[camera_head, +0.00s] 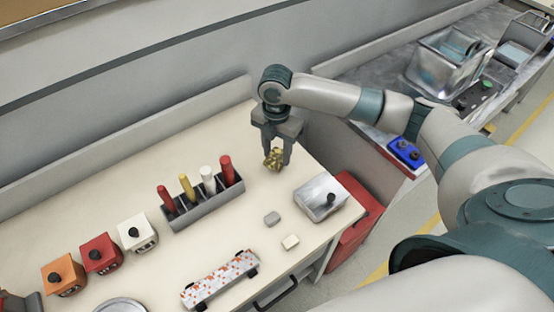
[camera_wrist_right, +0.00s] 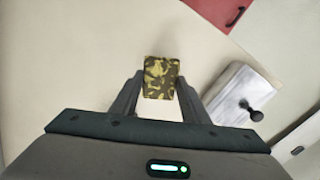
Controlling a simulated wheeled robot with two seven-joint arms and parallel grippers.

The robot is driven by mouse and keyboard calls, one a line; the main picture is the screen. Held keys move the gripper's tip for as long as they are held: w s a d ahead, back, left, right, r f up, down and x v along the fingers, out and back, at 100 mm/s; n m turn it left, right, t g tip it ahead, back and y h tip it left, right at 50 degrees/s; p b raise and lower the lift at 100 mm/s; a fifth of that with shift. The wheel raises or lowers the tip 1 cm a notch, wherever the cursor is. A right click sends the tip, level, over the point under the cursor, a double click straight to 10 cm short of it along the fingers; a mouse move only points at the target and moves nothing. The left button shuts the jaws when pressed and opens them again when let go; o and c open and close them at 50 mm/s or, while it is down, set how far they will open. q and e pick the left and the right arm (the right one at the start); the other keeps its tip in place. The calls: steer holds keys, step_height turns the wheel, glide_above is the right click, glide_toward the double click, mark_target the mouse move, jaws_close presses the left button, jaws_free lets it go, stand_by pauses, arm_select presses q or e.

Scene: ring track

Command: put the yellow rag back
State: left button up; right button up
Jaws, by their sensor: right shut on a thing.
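The yellow rag (camera_head: 273,158) looks like a small yellow and dark patterned bundle, held between the fingers of my right gripper (camera_head: 275,153). In the right wrist view the rag (camera_wrist_right: 160,78) sticks out past the fingertips of the gripper (camera_wrist_right: 158,90), which is shut on it. The gripper points down over the back right part of the cream table (camera_head: 222,130). I cannot tell whether the rag touches the tabletop. My left gripper is not in view.
A grey rack (camera_head: 207,208) holding red, yellow and white sticks stands left of the gripper. A metal box with a black knob (camera_head: 318,198) stands to the right. Two small blocks, a patterned board (camera_head: 220,278) and knobbed orange, red and white boxes lie nearer. A metal basin (camera_head: 446,62) is farther right.

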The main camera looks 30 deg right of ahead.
mark_target(277, 156)
step_height(277, 156, down, 3)
steer(key=shift+r+p, duration=0.1)
steer(key=shift+p, duration=0.5)
steer(key=shift+f, duration=0.45)
steer(key=shift+f, duration=0.15)
steer(key=o, duration=1)
step_height(277, 156, up, 11)
steer(key=b, duration=0.3)
steer(key=shift+r, duration=0.65)
